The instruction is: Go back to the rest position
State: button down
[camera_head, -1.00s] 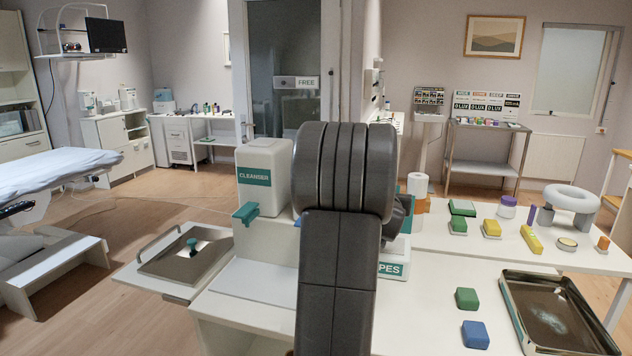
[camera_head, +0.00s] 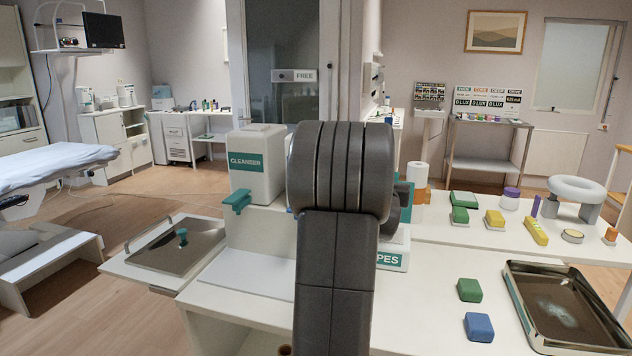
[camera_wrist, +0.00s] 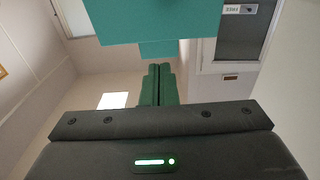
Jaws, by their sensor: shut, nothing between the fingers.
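My gripper (camera_wrist: 158,85) shows in the wrist view as two dark green fingers lying together, shut with nothing visible between them. A teal surface (camera_wrist: 155,20) fills the top of that view, in front of the fingertips; I cannot tell whether it touches them. In the head view my raised dark arm covers the middle and hides the gripper. A white cleanser dispenser (camera_head: 256,165) with a teal lever stands just left of my arm. A white wipes box (camera_head: 393,258) is partly hidden behind my arm on its right.
A metal tray (camera_head: 172,248) with a teal-handled item is at the left. Green (camera_head: 469,290) and blue (camera_head: 479,327) blocks and another metal tray (camera_head: 567,303) lie on the right worktop. A couch (camera_head: 45,170) stands far left. Floor between couch and worktop looks clear.

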jog(key=s+a+f+t+h+b, duration=0.1)
jog(key=s+a+f+t+b, duration=0.1)
jog(key=s+b, duration=0.5)
notch_tip(320, 180, down, 2)
jog(key=shift+s+a+t+b, duration=0.3)
jog(key=shift+s+t, duration=0.6)
jog(key=shift+s, duration=0.05)
